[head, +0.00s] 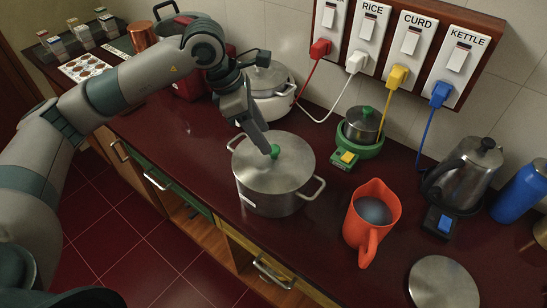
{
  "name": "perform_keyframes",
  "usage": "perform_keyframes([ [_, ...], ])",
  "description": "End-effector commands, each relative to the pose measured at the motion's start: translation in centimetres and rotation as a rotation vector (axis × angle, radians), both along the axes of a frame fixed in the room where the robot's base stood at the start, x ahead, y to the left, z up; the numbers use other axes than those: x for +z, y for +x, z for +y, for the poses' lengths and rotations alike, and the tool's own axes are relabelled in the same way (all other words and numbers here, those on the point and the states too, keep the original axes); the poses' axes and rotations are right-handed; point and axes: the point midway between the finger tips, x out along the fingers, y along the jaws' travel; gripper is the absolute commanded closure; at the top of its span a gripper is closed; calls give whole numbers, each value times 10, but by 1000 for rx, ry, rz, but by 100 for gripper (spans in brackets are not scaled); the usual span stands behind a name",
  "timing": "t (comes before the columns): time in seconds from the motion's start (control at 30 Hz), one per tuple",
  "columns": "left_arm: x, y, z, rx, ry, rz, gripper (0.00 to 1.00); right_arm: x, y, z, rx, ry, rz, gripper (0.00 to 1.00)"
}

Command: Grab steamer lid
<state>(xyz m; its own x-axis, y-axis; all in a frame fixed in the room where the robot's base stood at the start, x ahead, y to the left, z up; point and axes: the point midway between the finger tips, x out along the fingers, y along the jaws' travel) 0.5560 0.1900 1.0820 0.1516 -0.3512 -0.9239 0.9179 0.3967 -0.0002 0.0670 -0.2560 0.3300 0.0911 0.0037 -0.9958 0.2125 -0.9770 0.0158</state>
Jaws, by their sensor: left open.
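A large steel pot (268,203) with two side handles stands on the dark red counter. I cannot tell whether a finger touches the knob, and the far finger is hard to make out. My right gripper is out of view.
A white cooker (273,104) stands just behind. A small steel pot (361,126) on a green base, an orange jug (372,205), a kettle (468,175) and a blue bottle (519,192) stand to the right. A steel disc (442,284) lies at the front right. Cords hang behind.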

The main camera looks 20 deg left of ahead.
Motion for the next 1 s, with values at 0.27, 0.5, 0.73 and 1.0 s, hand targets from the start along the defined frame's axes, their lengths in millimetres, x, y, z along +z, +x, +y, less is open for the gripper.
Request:
perform_keyframes([
  [0.27, -10, 5, -5, 0, 0, 3, 52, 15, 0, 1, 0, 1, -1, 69],
  [0.5, -36, 13, -15, 0, 0, 3, 52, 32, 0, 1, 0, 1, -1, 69],
  [0.73, -47, 15, -18, 1, -1, 0, 52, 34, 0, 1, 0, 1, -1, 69],
  [1.0, -47, 15, -17, 0, -1, 0, 52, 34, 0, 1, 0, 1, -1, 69],
])
